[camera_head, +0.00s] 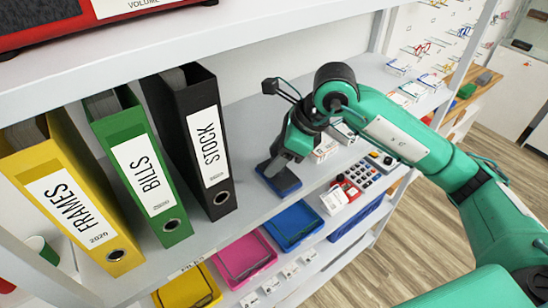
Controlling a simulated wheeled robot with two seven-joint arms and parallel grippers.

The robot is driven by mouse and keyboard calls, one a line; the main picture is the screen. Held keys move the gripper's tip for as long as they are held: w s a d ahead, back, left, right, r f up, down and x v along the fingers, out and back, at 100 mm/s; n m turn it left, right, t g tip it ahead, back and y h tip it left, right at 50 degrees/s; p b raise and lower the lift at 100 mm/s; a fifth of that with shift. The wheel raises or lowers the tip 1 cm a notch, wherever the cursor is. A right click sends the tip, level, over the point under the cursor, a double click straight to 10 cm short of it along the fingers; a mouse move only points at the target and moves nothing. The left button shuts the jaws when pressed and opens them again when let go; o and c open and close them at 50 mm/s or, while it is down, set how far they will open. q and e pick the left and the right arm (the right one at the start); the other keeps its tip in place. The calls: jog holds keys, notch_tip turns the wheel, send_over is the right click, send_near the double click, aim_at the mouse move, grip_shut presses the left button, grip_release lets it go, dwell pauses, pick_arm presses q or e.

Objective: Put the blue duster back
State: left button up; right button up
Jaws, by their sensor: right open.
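A flat dark-blue pad, which looks like the blue duster (288,186), lies on the white shelf (246,208), to the right of the black STOCK binder. My right gripper (273,167) points down at it from above and behind, with its fingers right over or beside its far part. The gripper is open; I cannot tell whether the fingers touch the duster. They hide part of its far side. My left gripper is not in view.
Yellow (77,200), green (146,170) and black (199,145) binders stand at left. A red-and-white card terminal (338,196) and a keypad (365,173) lie right of the duster. Small boxes (325,149) stand behind. Pink (243,257) and blue (291,226) trays sit below. A shelf overhangs above.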

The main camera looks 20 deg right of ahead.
jog(key=b+v, duration=0.3)
jog(key=v, duration=0.7)
jog(key=shift+d+r, duration=0.2)
jog(key=shift+r, duration=0.1)
jog(key=shift+s, duration=0.1)
